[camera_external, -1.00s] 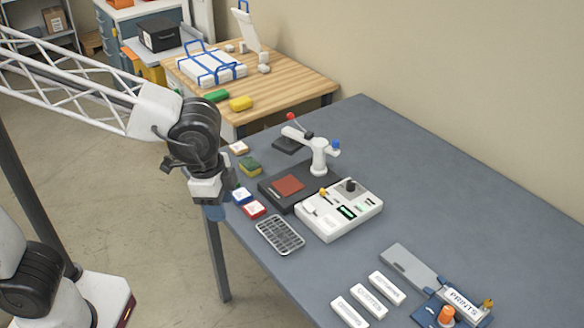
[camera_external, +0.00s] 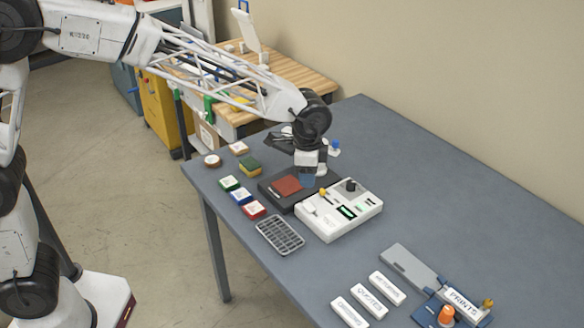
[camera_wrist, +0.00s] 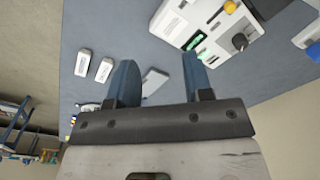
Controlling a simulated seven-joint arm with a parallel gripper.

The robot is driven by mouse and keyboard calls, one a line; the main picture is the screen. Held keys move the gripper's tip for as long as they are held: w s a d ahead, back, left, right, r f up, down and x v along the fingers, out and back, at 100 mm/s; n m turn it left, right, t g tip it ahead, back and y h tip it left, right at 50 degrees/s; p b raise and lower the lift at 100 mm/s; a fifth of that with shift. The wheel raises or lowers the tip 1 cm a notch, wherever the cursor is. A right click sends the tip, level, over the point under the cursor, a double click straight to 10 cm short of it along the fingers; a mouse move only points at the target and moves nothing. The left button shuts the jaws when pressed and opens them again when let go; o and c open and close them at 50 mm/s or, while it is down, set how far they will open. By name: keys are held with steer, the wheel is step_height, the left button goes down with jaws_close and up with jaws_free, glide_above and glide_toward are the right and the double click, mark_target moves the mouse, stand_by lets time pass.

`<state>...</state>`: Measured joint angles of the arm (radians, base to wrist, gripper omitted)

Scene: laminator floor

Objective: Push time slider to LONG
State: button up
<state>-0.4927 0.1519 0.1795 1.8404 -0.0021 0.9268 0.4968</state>
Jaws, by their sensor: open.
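The white control box (camera_external: 338,224) sits on the grey-blue table with a yellow knob (camera_external: 322,192), a dark round knob (camera_external: 350,186) and a green-lit display (camera_external: 347,212). The box also shows at the top of the wrist view (camera_wrist: 190,14), cut off by the frame edge. I cannot tell which part is the time slider or read a LONG label. My gripper (camera_external: 307,181) is above the table, over the dark plate behind and left of the box in the external view. Its blue fingers are apart and empty in the wrist view (camera_wrist: 157,64).
Coloured blocks (camera_external: 241,197) and a grey grid tray (camera_external: 280,236) lie left. White labelled blocks (camera_external: 368,301) lie in front.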

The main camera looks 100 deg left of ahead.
glide_above(323, 190)
steer(key=shift+g, duration=0.3)
step_height(323, 190, down, 8)
steer(key=shift+r, duration=0.1)
steer(key=shift+f, duration=3.9)
jaws_close()
